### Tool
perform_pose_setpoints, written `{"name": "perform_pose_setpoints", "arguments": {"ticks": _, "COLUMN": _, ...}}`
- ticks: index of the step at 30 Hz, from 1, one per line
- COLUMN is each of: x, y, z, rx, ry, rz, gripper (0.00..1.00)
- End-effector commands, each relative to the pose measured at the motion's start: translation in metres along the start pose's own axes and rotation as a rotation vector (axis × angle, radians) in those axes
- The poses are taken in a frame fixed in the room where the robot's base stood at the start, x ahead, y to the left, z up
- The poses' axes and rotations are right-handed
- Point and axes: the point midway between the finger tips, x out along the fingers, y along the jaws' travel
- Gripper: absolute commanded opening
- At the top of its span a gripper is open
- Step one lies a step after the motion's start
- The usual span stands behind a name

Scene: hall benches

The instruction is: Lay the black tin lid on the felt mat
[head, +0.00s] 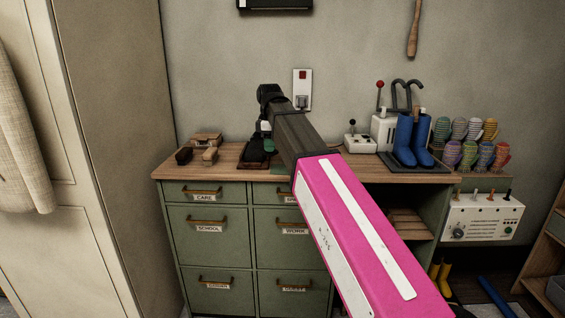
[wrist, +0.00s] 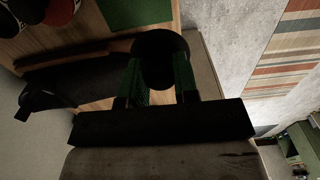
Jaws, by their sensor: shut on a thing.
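In the wrist view the black tin lid (wrist: 160,52) is a dark round disc between the green fingertips of my gripper (wrist: 160,68), which is shut on it. A flat green piece, which looks like the felt mat (wrist: 135,12), lies on the wooden top at the upper edge of the wrist view, apart from the lid. In the head view my gripper (head: 266,136) is over the cabinet top, left of the middle. The lid cannot be made out there, and my pink arm and dark wrist hide much of that area.
The green drawer cabinet (head: 222,235) has a wooden top (head: 230,170). Brushes (head: 209,155) and a small wooden box (head: 206,139) stand at its left. A dark item (head: 256,160) lies below my gripper. Blue boots (head: 412,140) and a switch box (head: 360,143) stand at right.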

Motion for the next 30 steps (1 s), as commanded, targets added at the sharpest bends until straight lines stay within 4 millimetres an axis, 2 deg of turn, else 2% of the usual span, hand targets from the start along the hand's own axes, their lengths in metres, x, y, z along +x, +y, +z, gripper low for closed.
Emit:
{"name": "perform_pose_setpoints", "arguments": {"ticks": 3, "x": 0.015, "y": 0.013, "z": 0.020, "rx": 0.002, "ry": 0.000, "rz": -0.001, "gripper": 0.06}}
{"name": "perform_pose_setpoints", "arguments": {"ticks": 9, "x": 0.028, "y": 0.026, "z": 0.039, "rx": 0.000, "ry": 0.000, "rz": 0.000, "gripper": 0.06}}
{"name": "perform_pose_setpoints", "arguments": {"ticks": 14, "x": 0.034, "y": 0.028, "z": 0.043, "rx": 0.000, "ry": 0.000, "rz": 0.000, "gripper": 0.06}}
{"name": "perform_pose_setpoints", "arguments": {"ticks": 23, "x": 0.068, "y": 0.028, "z": 0.042, "rx": -0.001, "ry": 0.000, "rz": -0.001, "gripper": 0.06}}
{"name": "perform_pose_setpoints", "arguments": {"ticks": 30, "x": 0.070, "y": 0.028, "z": 0.042, "rx": -0.001, "ry": 0.000, "rz": 0.001, "gripper": 0.06}}
